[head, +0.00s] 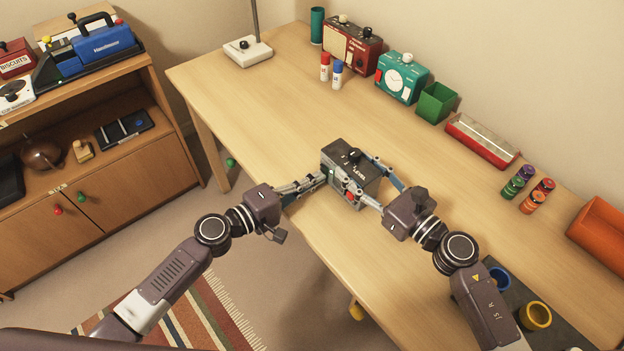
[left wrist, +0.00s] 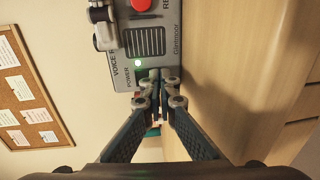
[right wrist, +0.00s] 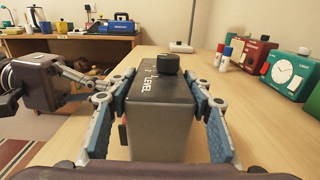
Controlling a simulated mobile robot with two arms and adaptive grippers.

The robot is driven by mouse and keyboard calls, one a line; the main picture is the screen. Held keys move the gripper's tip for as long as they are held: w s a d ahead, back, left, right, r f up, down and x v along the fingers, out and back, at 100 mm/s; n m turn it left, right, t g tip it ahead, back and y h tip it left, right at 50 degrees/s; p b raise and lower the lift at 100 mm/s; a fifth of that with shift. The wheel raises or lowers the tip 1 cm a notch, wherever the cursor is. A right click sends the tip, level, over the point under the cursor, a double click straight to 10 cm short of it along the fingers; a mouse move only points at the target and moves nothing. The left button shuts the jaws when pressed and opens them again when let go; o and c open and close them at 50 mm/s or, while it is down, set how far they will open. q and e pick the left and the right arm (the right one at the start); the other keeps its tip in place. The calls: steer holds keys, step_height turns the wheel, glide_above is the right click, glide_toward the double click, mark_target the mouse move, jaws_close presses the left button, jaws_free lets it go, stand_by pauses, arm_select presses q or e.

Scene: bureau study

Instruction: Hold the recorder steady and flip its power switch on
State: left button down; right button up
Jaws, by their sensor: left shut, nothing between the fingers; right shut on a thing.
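The recorder (head: 352,152) is a dark grey box with a black knob on top, standing on the desk near its front edge. My right gripper (head: 363,172) is shut on it, one finger on each side; the right wrist view shows the recorder (right wrist: 158,115) between the fingers, upright. My left gripper (head: 322,179) is shut and empty, its fingertips at the recorder's front face. In the left wrist view those fingertips (left wrist: 160,80) are by the POWER label and hide the switch. A red button (left wrist: 140,4) shows too.
Along the back of the desk stand a red radio (head: 350,45), a teal clock (head: 402,77), a green bin (head: 436,102) and a red-and-white tray (head: 482,140). Small coloured cylinders are at right. The desk left of the recorder is clear. A wooden cabinet (head: 110,180) stands at left.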

steer(key=shift+a, duration=0.1)
arm_select(q)
steer(key=f+v, duration=0.3)
steer(key=v, duration=1)
steer(key=shift+s+a, duration=0.3)
steer(key=shift+s, duration=0.1)
steer(key=shift+f, duration=0.15)
arm_select(e)
steer(key=o, duration=1.6)
steer(key=shift+c, duration=0.2)
